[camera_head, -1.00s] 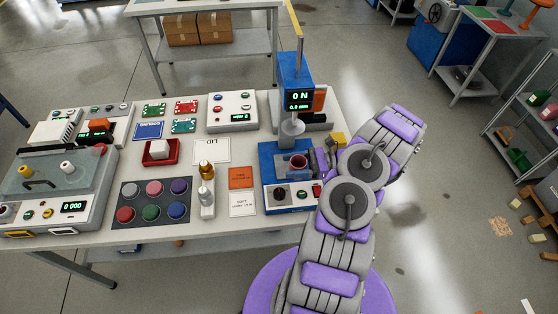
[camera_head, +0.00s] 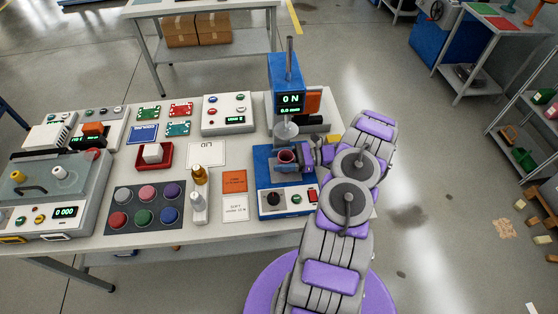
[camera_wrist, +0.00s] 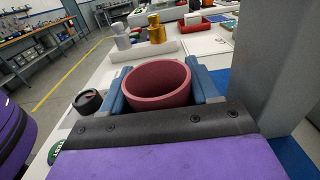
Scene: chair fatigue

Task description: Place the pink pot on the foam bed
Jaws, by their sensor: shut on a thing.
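A dark pink, round, open-topped pot (camera_wrist: 155,85) sits between the two blue fingers of my gripper (camera_wrist: 160,92) in the wrist view. The fingers are shut on its sides. In the head view the pot (camera_head: 286,157) is upright over the blue base of the press, below its round grey plate, with my gripper (camera_head: 306,156) at its right. Its underside is hidden, so I cannot tell whether it touches the base. A dark grey mat (camera_head: 146,229) holding several coloured round pieces lies at the table's front left. I cannot tell whether this mat is the foam bed.
The blue press (camera_head: 285,75) stands close around the pot, with its grey plate (camera_head: 286,131) overhead. A red tray (camera_head: 168,163) holding a white block is farther left.

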